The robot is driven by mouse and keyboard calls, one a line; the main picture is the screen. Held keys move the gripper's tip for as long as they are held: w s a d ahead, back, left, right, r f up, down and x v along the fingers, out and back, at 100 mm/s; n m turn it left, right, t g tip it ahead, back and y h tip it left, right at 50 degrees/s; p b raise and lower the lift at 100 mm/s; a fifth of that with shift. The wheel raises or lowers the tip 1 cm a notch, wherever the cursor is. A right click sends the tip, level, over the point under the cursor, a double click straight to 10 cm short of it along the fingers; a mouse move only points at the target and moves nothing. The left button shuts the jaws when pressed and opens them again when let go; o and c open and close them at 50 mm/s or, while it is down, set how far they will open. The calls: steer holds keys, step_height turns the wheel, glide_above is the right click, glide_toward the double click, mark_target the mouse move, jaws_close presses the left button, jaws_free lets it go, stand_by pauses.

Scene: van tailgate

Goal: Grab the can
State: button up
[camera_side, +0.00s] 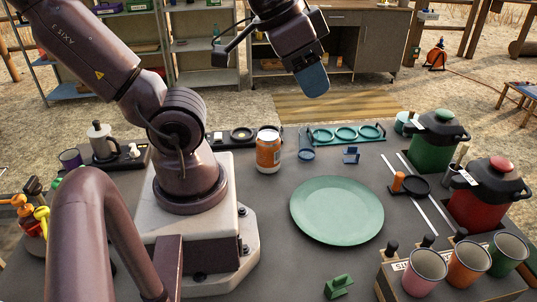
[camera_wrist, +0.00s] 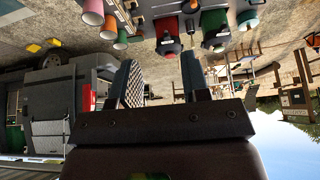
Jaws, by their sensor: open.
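An orange can (camera_side: 267,153) with a white band and a silvery top stands upright on the dark table, just right of my arm's base in the side view. My gripper (camera_side: 314,80) is raised above the far side of the table, up and to the right of the can and well apart from it. In the wrist view my gripper's two fingers (camera_wrist: 160,85) are spread with nothing between them. The can is not visible in the wrist view.
A green plate (camera_side: 337,210) lies right of the can. Behind are a teal three-ring holder (camera_side: 345,133) and small blue items. Green (camera_side: 433,142) and red (camera_side: 484,195) pots stand at right, and several cups at front right. A moka pot (camera_side: 102,141) is at left.

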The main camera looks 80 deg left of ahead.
steer(key=o, duration=1)
steer(key=m+g+y, duration=0.9)
steer(key=m+y, duration=0.7)
steer(key=y, duration=0.2)
glide_above(272, 159)
steer(key=d, duration=0.1)
step_height(272, 159, down, 25)
step_height(272, 159, down, 7)
steer(key=shift+w+d+r, duration=0.1)
steer(key=shift+r, duration=0.1)
steer(key=shift+s+a, duration=0.25)
steer(key=shift+a, duration=0.95)
steer(key=shift+s+a, duration=0.2)
steer(key=shift+a, duration=1)
